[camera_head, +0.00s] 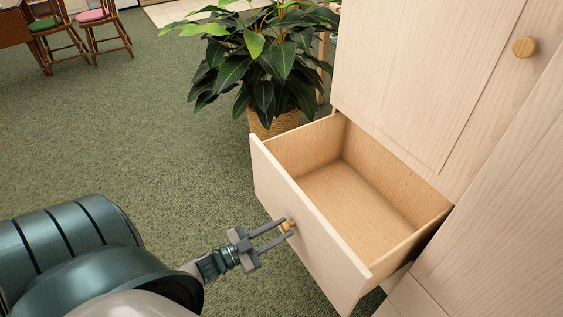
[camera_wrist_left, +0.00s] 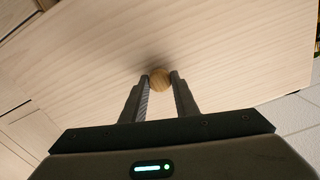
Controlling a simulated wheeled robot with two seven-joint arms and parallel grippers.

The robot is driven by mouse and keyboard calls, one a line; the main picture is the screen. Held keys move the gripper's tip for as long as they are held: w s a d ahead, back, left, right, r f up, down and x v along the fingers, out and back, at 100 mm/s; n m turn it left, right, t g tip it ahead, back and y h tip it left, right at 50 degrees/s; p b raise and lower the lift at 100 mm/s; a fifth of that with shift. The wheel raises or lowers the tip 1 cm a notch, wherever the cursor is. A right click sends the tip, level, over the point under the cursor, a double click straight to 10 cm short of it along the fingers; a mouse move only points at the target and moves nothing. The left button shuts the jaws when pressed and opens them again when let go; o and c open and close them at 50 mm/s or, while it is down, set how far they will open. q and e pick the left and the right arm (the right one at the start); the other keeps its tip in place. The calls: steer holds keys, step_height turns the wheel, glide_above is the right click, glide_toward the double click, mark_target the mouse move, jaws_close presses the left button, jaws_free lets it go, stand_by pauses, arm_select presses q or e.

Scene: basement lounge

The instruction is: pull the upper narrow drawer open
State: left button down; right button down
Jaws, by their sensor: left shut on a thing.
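The drawer (camera_head: 310,238) of the pale wood cabinet stands well out from the cabinet, and its inside is empty. A round wooden knob (camera_wrist_left: 160,79) sits on the drawer front. My left gripper (camera_head: 287,227) is shut on the knob, with one finger on each side of it. In the left wrist view the gripper (camera_wrist_left: 160,84) faces the drawer front squarely, and the knob shows between the fingertips. In the head view the fingers partly hide the knob. My right gripper is not in view.
A cabinet door (camera_head: 430,70) with a round knob (camera_head: 524,47) is closed above the drawer. A leafy plant in a woven basket (camera_head: 273,122) stands just behind the drawer's far corner. Chairs (camera_head: 92,22) stand far off at the upper left. The green carpet (camera_head: 120,140) is clear between.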

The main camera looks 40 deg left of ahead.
arm_select(q)
steer(key=c, duration=1.4)
jaws_free()
steer(key=shift+v, duration=0.8)
steer(key=b+v, duration=0.1)
steer(key=v, duration=1.4)
steer(key=shift+s+a, duration=0.15)
steer(key=shift+s, duration=0.2)
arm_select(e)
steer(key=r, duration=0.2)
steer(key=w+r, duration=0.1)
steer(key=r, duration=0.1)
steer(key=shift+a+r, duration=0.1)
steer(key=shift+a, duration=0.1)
